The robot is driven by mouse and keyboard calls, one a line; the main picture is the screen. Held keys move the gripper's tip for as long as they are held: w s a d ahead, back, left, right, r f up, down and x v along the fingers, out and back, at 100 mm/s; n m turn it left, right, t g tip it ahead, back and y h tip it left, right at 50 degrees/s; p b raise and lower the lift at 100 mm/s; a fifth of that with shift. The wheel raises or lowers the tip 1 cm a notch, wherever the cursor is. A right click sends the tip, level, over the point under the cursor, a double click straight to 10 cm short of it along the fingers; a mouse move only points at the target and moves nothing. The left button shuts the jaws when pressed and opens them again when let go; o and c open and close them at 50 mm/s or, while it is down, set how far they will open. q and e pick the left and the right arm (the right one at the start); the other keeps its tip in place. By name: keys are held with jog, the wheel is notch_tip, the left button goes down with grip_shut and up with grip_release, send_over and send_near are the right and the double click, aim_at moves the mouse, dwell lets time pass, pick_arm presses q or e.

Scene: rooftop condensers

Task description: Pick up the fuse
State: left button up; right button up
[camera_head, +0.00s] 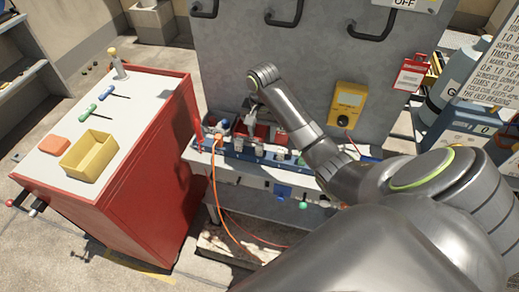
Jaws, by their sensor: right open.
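My right arm comes in from the right, and my right gripper (249,120) is open, pointing down over the work ledge at the foot of the grey panel. No held object shows in it. Below it a blue strip (231,155) carries several small pale and coloured parts. I cannot tell for sure which of these small parts is the fuse, and my arm hides part of the ledge. My left gripper is not in view.
A red cabinet (150,165) stands at left, with a yellow tray (89,156), an orange block (54,145) and screwdrivers on top. An orange cable (215,190) hangs from the ledge. A yellow meter (347,104) and red tag (411,74) are on the grey panel (230,60).

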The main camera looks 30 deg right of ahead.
aim_at(260, 145)
jog(key=shift+f+b, duration=0.9)
jog(key=shift+f, duration=0.45)
jog(key=f, duration=0.1)
jog(key=f+b, duration=0.2)
jog(key=shift+w+a+f, duration=0.2)
jog(key=shift+a+f, duration=0.1)
jog(key=shift+f, duration=0.4)
jog(key=shift+c, duration=0.2)
grip_shut()
